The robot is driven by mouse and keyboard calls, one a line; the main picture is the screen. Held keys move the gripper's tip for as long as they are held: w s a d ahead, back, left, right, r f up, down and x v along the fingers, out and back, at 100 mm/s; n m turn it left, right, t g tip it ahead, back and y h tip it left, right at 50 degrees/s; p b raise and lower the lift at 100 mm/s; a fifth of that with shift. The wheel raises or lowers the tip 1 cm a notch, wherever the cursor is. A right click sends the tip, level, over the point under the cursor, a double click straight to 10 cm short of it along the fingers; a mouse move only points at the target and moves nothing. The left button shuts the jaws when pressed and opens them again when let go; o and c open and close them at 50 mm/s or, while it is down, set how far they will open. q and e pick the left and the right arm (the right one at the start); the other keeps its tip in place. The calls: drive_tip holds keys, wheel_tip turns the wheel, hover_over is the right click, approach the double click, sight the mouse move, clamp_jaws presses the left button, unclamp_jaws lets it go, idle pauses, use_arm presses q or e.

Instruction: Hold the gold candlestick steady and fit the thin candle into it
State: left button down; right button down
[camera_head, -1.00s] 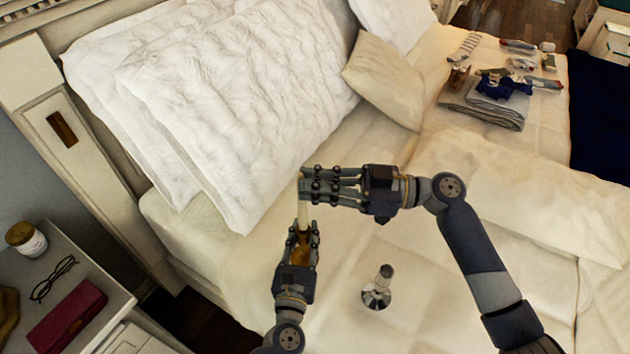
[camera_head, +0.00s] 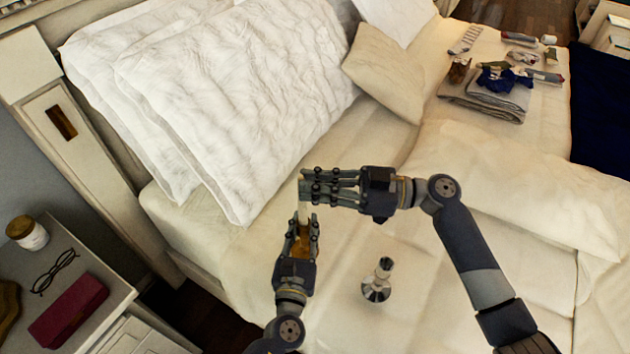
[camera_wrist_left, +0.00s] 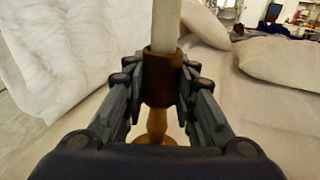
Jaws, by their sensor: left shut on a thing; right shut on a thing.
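The gold candlestick (camera_head: 302,243) is upright in my left gripper (camera_head: 301,232), which is shut on it above the bed. In the left wrist view the candlestick's cup (camera_wrist_left: 162,80) sits between the fingers of my left gripper (camera_wrist_left: 163,85), with its narrower stem below. The thin white candle (camera_head: 303,212) stands upright above the cup, and its lower part shows in the left wrist view (camera_wrist_left: 165,25). Its lower end meets the cup's mouth; how deep it sits I cannot tell. My right gripper (camera_head: 308,186) is shut on the candle's upper part.
A silver candlestick (camera_head: 377,282) stands on the bed (camera_head: 420,300) right of my left gripper. White pillows (camera_head: 220,95) lie behind. Folded grey cloths (camera_head: 485,97) and small items lie at the far right. A nightstand (camera_head: 100,315) with glasses, a red case and a jar is at left.

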drive_tip(key=shift+f, duration=1)
drive_tip(key=c, duration=1.5)
unclamp_jaws()
drive_tip(key=shift+d, duration=0.1)
drive_tip(key=d, duration=0.4)
drive_tip(key=s+d, duration=0.1)
drive_tip(key=d, duration=0.6)
drive_tip(key=shift+s+d+f, duration=0.15)
drive_tip(key=shift+s+d, duration=0.2)
drive_tip(key=shift+d, duration=0.05)
use_arm(q)
drive_tip(key=c, duration=1.2)
unclamp_jaws()
